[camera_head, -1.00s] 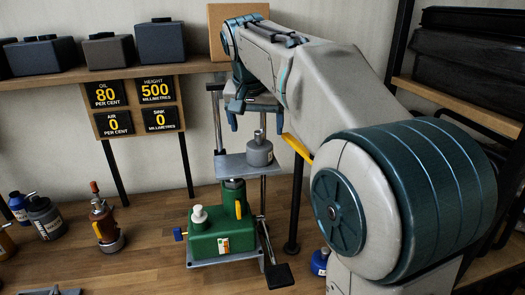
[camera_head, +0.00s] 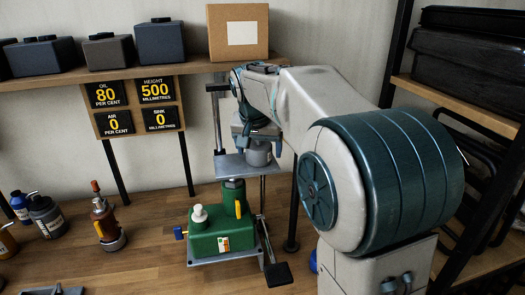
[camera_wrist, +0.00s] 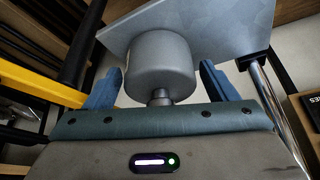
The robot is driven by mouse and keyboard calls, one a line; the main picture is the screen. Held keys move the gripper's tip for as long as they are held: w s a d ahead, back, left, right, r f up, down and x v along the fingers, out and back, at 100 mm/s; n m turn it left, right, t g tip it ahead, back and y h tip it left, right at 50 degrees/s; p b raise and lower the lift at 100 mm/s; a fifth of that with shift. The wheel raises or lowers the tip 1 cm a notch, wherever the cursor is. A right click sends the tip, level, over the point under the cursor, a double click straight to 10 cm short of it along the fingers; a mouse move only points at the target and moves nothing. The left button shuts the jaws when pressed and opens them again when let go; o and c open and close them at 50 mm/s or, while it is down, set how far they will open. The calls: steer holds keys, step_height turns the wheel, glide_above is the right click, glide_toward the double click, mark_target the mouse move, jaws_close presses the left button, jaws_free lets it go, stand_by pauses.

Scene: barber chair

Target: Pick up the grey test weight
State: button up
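The grey test weight (camera_head: 259,157) is a squat cylinder standing on the grey plate (camera_head: 233,166) of the green jack. My gripper (camera_head: 262,142) is right above it, pointing down, and hides its top in the head view. In the wrist view the weight (camera_wrist: 160,65) sits between my two blue fingers, its small knob towards my palm. My gripper (camera_wrist: 162,84) is open there, with a visible gap on each side of the weight.
The green jack (camera_head: 222,238) stands on the wooden bench. Upright posts flank the plate, and a chrome rod (camera_wrist: 277,110) runs close beside a finger. A cardboard box (camera_head: 238,32) is on the shelf behind. A yellow bar (camera_wrist: 40,82) shows at left.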

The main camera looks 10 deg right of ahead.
steer(key=c, duration=1.5)
steer(key=shift+w+r, duration=0.1)
steer(key=shift+r, duration=0.05)
jaws_close()
steer(key=shift+r, duration=0.1)
